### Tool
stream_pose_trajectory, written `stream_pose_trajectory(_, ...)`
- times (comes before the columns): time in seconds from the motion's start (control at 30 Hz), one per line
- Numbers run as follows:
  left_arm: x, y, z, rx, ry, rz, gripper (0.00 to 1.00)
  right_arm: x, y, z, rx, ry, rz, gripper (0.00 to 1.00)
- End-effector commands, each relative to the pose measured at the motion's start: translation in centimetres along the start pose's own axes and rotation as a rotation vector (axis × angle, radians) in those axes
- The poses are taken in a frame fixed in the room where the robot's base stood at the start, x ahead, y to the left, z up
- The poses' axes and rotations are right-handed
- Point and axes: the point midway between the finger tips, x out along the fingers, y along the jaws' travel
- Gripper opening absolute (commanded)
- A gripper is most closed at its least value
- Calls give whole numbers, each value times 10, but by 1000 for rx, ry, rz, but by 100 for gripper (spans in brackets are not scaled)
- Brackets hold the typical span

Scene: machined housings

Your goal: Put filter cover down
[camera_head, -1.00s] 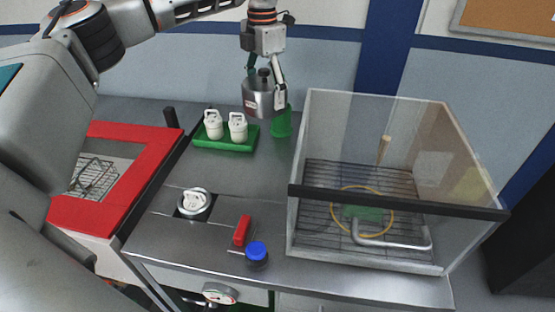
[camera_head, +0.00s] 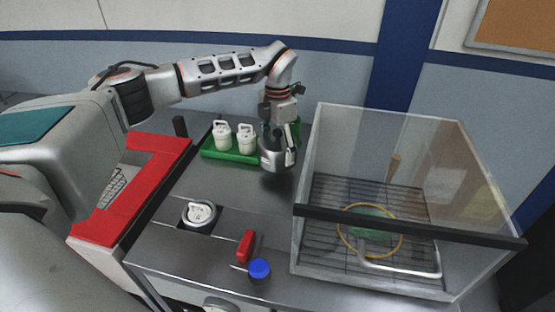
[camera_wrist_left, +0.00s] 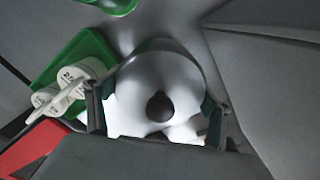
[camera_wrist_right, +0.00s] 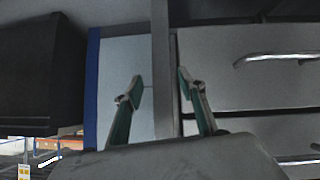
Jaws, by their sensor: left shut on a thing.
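The filter cover (camera_head: 274,158) is a shiny metal cylinder with a dark knob on top. My left gripper (camera_head: 279,138) is shut on it from above; in the head view it hangs low over the bench, just right of the green tray. Whether its base touches the bench cannot be told. In the left wrist view the cover (camera_wrist_left: 150,75) sits between both fingers of my left gripper (camera_wrist_left: 158,108), with its dark knob in the middle. My right gripper (camera_wrist_right: 158,85) shows only in the right wrist view, with its fingers apart and nothing between them.
A green tray (camera_head: 228,158) with two white canisters stands close left of the cover. A clear-walled box (camera_head: 375,240) stands to the right. A round white fitting (camera_head: 200,212), a red handle (camera_head: 245,246) and a blue cap (camera_head: 260,268) are nearer. The middle bench is clear.

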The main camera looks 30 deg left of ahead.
Motion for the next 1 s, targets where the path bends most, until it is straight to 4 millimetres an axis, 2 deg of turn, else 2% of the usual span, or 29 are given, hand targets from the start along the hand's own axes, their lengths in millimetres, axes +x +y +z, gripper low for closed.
stream_pose_trajectory(0.17,9,0,0,-1,-1,-2,52,1,0,-4,4,6,2,40)
stream_pose_trajectory(0.43,44,0,0,-1,0,-1,52,2,-2,-5,9,8,1,40)
stream_pose_trajectory(0.83,49,0,0,0,-1,0,52,2,-3,-5,7,8,-1,40)
stream_pose_trajectory(0.87,49,0,0,0,0,0,88,1,-3,-5,7,8,-2,40)
stream_pose_trajectory(0.9,49,0,0,0,0,0,97,1,-2,-5,5,8,-2,40)
stream_pose_trajectory(1.0,49,0,0,0,0,0,97,1,-2,-4,2,7,-2,40)
